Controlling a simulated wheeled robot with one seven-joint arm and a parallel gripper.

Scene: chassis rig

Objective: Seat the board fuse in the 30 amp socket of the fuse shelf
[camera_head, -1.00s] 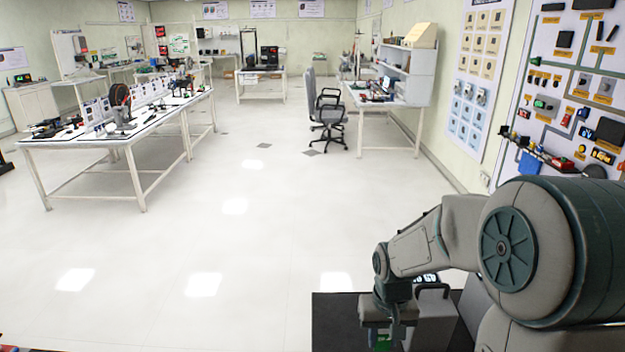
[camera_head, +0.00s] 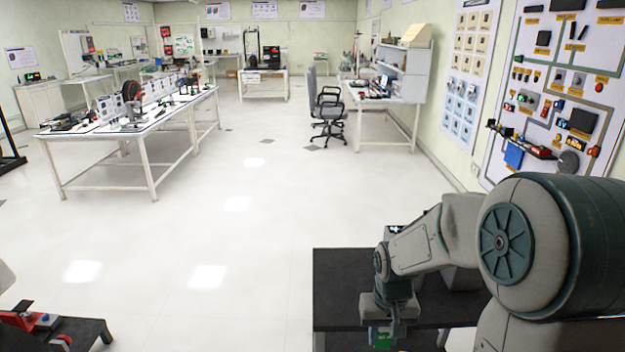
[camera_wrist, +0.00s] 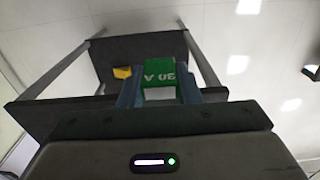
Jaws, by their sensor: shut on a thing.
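My gripper (camera_head: 384,330) is low at the right of the head view, shut on the green board fuse (camera_head: 379,337). The wrist view shows my gripper (camera_wrist: 159,90) from close up, with the fuse (camera_wrist: 159,74) held between its fingers. The fuse carries the white mark "30 A", upside down in that picture. A narrow shelf (camera_head: 531,146) with red, blue and dark blocks sits on the wall board at the right. It may be the fuse shelf, but its sockets are too small to make out.
A dark table (camera_head: 340,290) stands by my arm, apparently below the gripper. A yellow object (camera_wrist: 122,72) shows near the fuse in the wrist view. A dark bench (camera_head: 75,333) with red parts is at the lower left. The floor (camera_head: 190,225) between is clear.

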